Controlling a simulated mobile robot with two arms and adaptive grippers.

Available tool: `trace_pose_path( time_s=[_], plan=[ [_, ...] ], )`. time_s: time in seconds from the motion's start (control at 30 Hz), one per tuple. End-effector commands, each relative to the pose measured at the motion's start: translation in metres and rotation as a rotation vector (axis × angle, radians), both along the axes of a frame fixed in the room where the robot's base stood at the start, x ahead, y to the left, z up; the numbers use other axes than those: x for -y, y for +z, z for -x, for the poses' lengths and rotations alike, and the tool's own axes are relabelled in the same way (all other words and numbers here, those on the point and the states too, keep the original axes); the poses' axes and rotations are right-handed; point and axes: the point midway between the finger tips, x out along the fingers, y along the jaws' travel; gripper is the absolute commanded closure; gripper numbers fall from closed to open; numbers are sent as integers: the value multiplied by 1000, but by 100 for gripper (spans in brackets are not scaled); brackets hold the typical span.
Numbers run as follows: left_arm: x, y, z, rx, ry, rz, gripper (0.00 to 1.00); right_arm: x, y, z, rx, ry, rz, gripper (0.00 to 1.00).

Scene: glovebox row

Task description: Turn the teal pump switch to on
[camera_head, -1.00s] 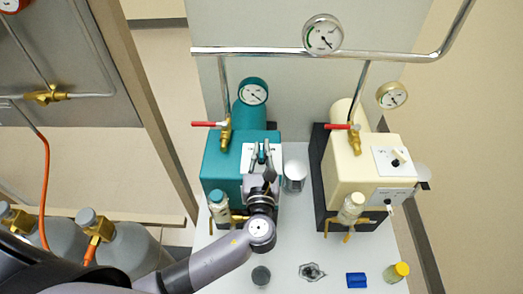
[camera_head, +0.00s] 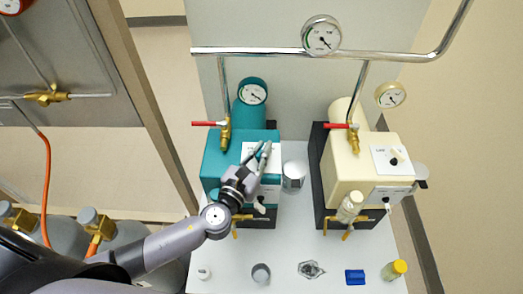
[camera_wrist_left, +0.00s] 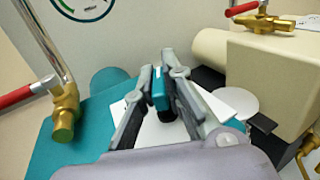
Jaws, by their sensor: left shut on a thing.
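The teal pump (camera_head: 217,150) stands on the white bench, left of the cream pump. A white switch plate (camera_head: 272,164) lies on its top face and is partly covered by my gripper. In the left wrist view the teal switch knob (camera_wrist_left: 160,90) stands on a black base on the plate. My left gripper (camera_head: 259,154) comes down over the plate, tilted, and its fingers (camera_wrist_left: 158,80) are shut on the knob from both sides. The plate's markings are hidden or too small to read, so I cannot tell which setting the knob points to.
The cream pump (camera_head: 350,160), with its own switch plate (camera_head: 391,159), stands at the right. A red valve lever (camera_head: 208,124) and a gauge (camera_head: 252,94) rise behind the teal pump. A metal beaker (camera_head: 293,176) stands between the pumps. Small items line the front bench.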

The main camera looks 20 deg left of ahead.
Motion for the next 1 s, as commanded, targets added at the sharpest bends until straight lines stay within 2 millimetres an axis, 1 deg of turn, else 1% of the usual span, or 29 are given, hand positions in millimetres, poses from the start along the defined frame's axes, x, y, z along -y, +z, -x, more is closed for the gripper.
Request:
trace_pose_path(
  time_s=[0.1, 0.3, 0.7, 0.73, 1.0],
  plan=[
    [-1, -1, 0, 1, -46, -2, 100, 0, -5, 0, 0, 0, 0, 70],
    [0, -1, 0, 0, -88, 0, 100, 0, -7, 0, 0, 0, 0, 70],
    [0, 0, 0, 0, -95, 0, 100, 0, -6, 0, 0, 1, 0, 70],
    [0, 0, 0, 0, -95, 0, 89, 0, -6, 0, 0, 1, 0, 70],
    [1, 0, 0, 1, -94, 0, 71, 0, -6, 0, 0, 1, 0, 70]
  ],
)
